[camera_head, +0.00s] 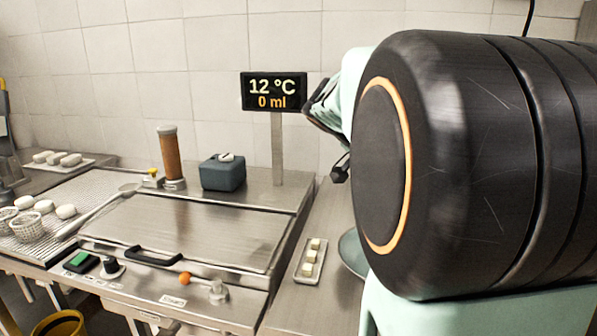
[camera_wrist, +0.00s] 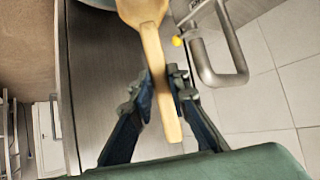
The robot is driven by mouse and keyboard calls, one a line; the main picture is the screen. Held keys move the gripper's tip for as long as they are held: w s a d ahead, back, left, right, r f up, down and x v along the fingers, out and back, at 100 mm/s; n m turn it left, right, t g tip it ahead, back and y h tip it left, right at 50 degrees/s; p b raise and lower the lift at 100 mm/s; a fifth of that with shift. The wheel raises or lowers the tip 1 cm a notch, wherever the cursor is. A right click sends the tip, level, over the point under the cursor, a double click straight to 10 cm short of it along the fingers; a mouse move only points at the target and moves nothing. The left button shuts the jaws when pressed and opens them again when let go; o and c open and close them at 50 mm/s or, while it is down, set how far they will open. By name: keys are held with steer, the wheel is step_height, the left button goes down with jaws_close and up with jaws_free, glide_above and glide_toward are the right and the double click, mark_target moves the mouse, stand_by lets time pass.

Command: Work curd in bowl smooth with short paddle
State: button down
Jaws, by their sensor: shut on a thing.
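A short wooden paddle (camera_wrist: 152,50) shows in the wrist view, its wide end toward the top edge and its handle running down between my fingers. My gripper (camera_wrist: 158,88) is shut on the paddle's handle. A grey bowl (camera_head: 351,254) stands on the steel counter at the right in the head view, mostly hidden behind my arm. A bit of a grey-blue rim, likely the bowl's, shows at the top of the wrist view. I cannot see any curd inside the bowl.
A small tray (camera_head: 299,277) with pale cubes lies left of the bowl. The steel vat with a closed lid (camera_head: 190,235) fills the middle. A display post (camera_head: 277,150) stands behind it. A bent metal pipe (camera_wrist: 237,50) is at the right in the wrist view.

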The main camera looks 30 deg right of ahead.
steer(key=shift+w+a+f, duration=0.1)
steer(key=shift+w, duration=0.35)
steer(key=shift+s, duration=0.15)
steer(key=shift+s+r+b, duration=0.2)
steer(key=shift+s+b, duration=0.35)
steer(key=shift+w, duration=0.15)
steer(key=shift+w+f, duration=0.1)
steer(key=shift+w, duration=0.45)
steer(key=shift+s+b, duration=0.15)
steer(key=shift+b, duration=0.15)
